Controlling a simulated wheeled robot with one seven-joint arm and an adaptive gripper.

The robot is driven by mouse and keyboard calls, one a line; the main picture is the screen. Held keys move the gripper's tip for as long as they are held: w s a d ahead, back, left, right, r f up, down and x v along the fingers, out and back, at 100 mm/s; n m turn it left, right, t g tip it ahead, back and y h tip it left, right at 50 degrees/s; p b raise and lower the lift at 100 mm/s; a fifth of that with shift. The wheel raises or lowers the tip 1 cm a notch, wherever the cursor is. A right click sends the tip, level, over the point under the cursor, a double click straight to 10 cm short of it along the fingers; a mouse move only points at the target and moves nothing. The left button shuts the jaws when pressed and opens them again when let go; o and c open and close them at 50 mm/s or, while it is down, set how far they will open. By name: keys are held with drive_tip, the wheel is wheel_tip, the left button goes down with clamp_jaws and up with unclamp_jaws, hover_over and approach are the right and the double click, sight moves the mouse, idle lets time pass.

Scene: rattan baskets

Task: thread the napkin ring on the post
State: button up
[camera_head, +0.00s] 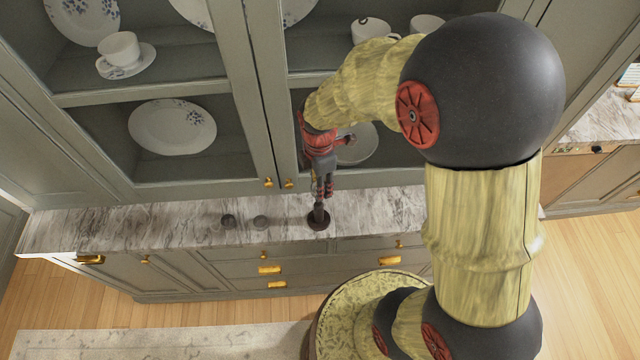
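The dark post (319,216) stands upright on a round dark base on the marble counter, in the middle of the view. My gripper (324,194) points down right above the post, its fingertips at or very near the post's top. The fingers are small and dark here; whether they are open or shut, and whether a ring is between them, I cannot tell.
The marble counter (130,225) is clear to the left of the small round things. Behind it stands a glass-fronted cabinet (265,100) with plates (172,127) and cups (118,48). My arm hides part of the counter's right side. A rug (160,344) lies on the floor.

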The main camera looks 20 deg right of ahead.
sight(319, 204)
drive_tip(key=shift+w+a+f+b, duration=0.1)
drive_tip(key=shift+f+b, duration=1.9)
drive_tip(key=shift+f, duration=1.05)
drive_tip(key=shift+f+b, duration=1)
drive_tip(key=shift+f, duration=0.8)
drive_tip(key=o, duration=1.1)
drive_tip(key=shift+c, duration=0.2)
drive_tip(key=shift+r, duration=0.1)
drive_tip(key=shift+r+p, duration=2.9)
drive_tip(key=shift+r, duration=1.05)
